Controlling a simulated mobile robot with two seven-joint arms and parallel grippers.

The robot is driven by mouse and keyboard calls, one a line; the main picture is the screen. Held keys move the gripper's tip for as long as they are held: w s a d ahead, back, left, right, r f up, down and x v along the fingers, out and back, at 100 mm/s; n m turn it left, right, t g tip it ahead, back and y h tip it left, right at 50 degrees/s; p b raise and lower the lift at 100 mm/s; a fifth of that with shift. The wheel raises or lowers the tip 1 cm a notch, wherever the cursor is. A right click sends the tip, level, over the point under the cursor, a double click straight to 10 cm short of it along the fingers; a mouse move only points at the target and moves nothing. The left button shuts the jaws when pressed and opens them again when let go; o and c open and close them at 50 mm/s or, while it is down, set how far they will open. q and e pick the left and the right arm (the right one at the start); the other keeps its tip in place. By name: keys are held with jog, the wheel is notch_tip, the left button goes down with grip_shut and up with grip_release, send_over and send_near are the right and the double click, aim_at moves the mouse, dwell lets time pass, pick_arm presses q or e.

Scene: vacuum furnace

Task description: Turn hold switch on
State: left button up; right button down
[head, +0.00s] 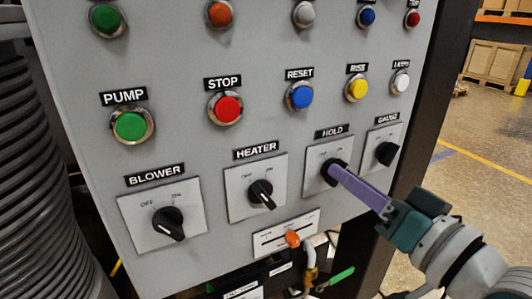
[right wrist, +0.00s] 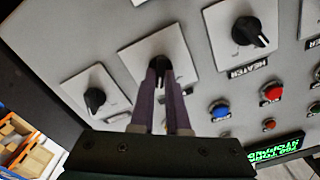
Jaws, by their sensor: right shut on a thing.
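The hold switch (head: 327,171) is a black rotary knob on a light square plate, under the HOLD label on the grey panel. My right gripper (head: 339,174) comes in from the lower right, with its purple fingers at the knob. In the right wrist view the two fingers (right wrist: 160,85) are on either side of the black knob (right wrist: 158,64), shut on it. The fingers cover much of the knob, so its pointer direction is hard to tell. My left gripper is not in view.
Heater knob (head: 261,193) and blower knob (head: 168,222) are to the left, the gauge knob (head: 387,153) close on the right. Push buttons such as the blue reset button (head: 300,96) sit above. An orange-knobbed slider (head: 292,238) is below. Open floor lies at right.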

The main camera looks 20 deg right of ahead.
dwell(0.3)
jog(key=c, duration=0.9)
grip_release()
jog(key=shift+s, duration=0.1)
jog(key=s, duration=0.9)
jog(key=shift+s+d, duration=0.4)
